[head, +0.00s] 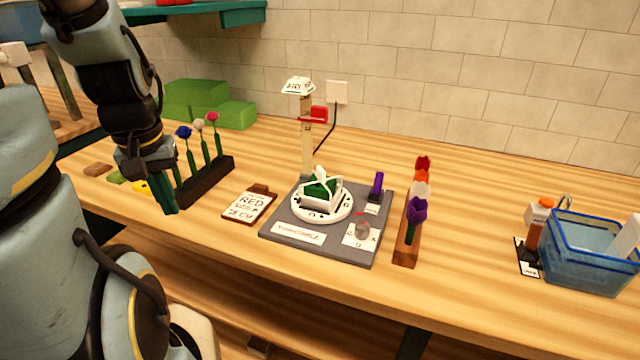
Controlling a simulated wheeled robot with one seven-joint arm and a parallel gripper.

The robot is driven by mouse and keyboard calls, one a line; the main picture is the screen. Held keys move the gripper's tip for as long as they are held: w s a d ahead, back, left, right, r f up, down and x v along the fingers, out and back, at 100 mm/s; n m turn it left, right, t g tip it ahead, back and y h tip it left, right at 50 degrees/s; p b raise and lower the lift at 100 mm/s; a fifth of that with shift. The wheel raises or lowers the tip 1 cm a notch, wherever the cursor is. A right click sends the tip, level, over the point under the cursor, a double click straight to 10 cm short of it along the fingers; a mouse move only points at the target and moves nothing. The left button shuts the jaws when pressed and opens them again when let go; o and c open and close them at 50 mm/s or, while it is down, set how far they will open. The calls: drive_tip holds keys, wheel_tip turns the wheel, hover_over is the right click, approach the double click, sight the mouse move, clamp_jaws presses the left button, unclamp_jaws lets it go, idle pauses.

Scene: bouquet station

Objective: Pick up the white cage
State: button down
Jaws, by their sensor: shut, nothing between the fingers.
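The white cage (334,190) sits on a round white dial (299,212) in the middle of a grey board (283,222). The cage is an open white frame, and a green block (317,190) shows inside it. My gripper (168,211) is to the left of the board, above the left part of the table, pointing down. It is shut and empty, well apart from the cage.
A dark rack with blue, white and pink flowers (207,183) stands just right of my gripper. A red-lettered card (249,205) lies left of the board. A post (307,150) rises behind the cage. A wooden flower rack (405,250) and a blue basket (580,268) stand right.

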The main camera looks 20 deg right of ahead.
drive_tip(key=c, duration=1.6)
unclamp_jaws()
drive_tip(key=c, duration=1.4)
unclamp_jaws()
drive_tip(key=shift+w+d, duration=0.1)
drive_tip(key=shift+c, duration=0.2)
drive_tip(key=o, duration=0.3)
drive_tip(key=w+d, duration=0.1)
drive_tip(key=w+d+b, duration=0.1)
drive_tip(key=w+d, duration=0.1)
drive_tip(key=d, duration=0.1)
drive_tip(key=shift+r+b, duration=0.3)
drive_tip(key=o, duration=0.3)
drive_tip(key=w+d+r+b, duration=0.2)
drive_tip(key=w+d, duration=0.1)
drive_tip(key=d, duration=0.5)
drive_tip(key=shift+d+n+g, duration=0.3)
drive_tip(key=shift+g, duration=0.1)
drive_tip(key=d+r+b, duration=0.2)
drive_tip(key=d+r, duration=0.1)
drive_tip(key=d, duration=0.6)
drive_tip(key=shift+d+r, duration=0.15)
drive_tip(key=shift+d, duration=0.15)
wheel_tip(320, 180, up, 3)
drive_tip(key=n+b, duration=0.1)
hover_over(321, 169)
drive_tip(key=shift+g, duration=0.4)
drive_tip(key=shift+f+p, duration=1.15)
drive_tip(key=shift+f, duration=3.9)
